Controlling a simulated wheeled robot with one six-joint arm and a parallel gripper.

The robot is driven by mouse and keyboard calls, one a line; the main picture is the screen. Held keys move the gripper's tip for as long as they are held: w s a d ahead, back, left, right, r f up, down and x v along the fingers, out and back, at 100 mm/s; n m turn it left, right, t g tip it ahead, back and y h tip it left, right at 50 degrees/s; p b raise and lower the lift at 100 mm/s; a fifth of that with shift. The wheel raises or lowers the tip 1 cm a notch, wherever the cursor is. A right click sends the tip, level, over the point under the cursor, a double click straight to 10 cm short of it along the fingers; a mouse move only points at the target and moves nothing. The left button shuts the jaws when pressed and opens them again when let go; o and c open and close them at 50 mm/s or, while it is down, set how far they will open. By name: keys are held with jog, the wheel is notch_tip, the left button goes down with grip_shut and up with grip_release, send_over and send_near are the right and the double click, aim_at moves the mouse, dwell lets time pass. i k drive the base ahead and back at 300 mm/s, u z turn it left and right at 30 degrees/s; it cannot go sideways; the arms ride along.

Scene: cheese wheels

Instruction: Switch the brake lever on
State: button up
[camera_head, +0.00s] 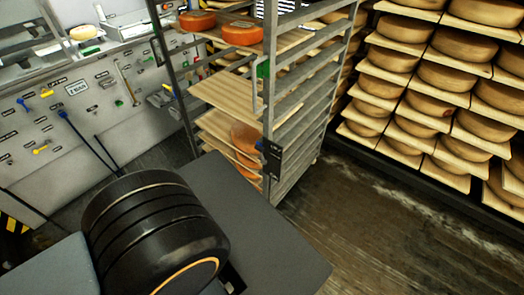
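A tall metal rack cart (297,95) stands in the middle of the view. A dark plate with small white marks (272,160) is fixed low on its front post, with a small blue part (260,146) at its upper left. This may be the brake lever, but it is too small to tell, and so is its on or off position. A green part (263,69) shows higher on the rack. My gripper is not in view; a thick black part of my own arm fills the lower left.
The rack holds wooden boards (232,97) and orange cheese wheels (242,33). A wall panel (60,120) at left carries several coloured levers, including a blue one (62,114). Shelves of cheese wheels (435,75) stand at right. The floor (390,230) before them is clear.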

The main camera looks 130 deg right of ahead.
aim_at(262, 155)
jog(key=z, duration=1.95)
jog(key=k, duration=0.15)
jog(key=z, duration=2.1)
jog(key=k, duration=0.65)
jog(key=u, duration=1)
jog(key=i, duration=1.55)
jog(key=z, duration=0.3)
jog(key=i, duration=0.85)
jog(key=z, duration=0.75)
